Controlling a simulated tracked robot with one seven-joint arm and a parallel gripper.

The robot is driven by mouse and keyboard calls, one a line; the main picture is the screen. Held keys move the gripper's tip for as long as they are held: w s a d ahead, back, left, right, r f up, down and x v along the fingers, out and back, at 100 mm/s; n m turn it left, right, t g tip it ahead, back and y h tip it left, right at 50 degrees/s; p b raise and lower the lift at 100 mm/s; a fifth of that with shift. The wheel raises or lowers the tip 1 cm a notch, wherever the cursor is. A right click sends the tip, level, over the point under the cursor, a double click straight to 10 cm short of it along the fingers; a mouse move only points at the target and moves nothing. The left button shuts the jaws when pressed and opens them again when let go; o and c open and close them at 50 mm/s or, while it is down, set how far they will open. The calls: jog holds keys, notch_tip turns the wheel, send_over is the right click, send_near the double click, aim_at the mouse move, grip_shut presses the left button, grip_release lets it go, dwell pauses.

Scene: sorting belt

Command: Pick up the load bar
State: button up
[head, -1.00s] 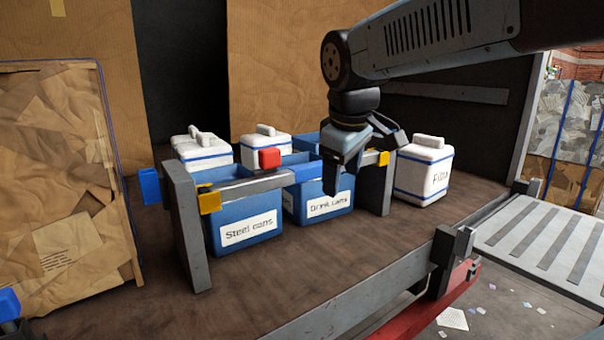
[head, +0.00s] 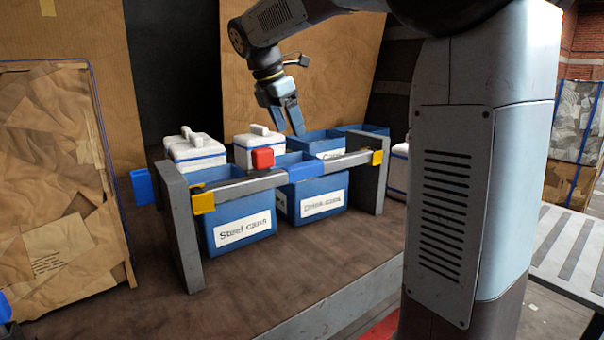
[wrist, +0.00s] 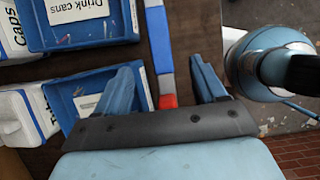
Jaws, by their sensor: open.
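The load bar (head: 338,160) is a long grey bar with a blue middle section, lying level across two grey uprights in front of the blue bins. A red block (head: 263,158) sits on it left of the middle, and yellow pieces show near both ends. My gripper (head: 290,122) is open and empty, held above the bar with its fingers pointing down. In the wrist view, the load bar (wrist: 164,52) runs lengthwise between the two spread fingers (wrist: 162,72), below and apart from them. Part of the bar's near end is hidden by my gripper there.
Blue bins labelled Steel cans (head: 240,235) and Drink cans (head: 322,204) stand just behind the bar. White lidded boxes (head: 195,152) and more blue bins stand farther back. A cardboard bale (head: 60,180) is at the left. The bench front is clear.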

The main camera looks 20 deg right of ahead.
send_over(301, 164)
jog(key=s+a, duration=0.1)
jog(key=a, duration=0.1)
jog(key=f, duration=0.6)
jog(key=shift+d, duration=0.25)
jog(key=shift+a+x, duration=0.15)
jog(key=shift+x, duration=1.25)
jog(key=shift+a+x, duration=0.2)
jog(key=shift+x, duration=1.2)
jog(key=shift+c, duration=0.5)
grip_shut()
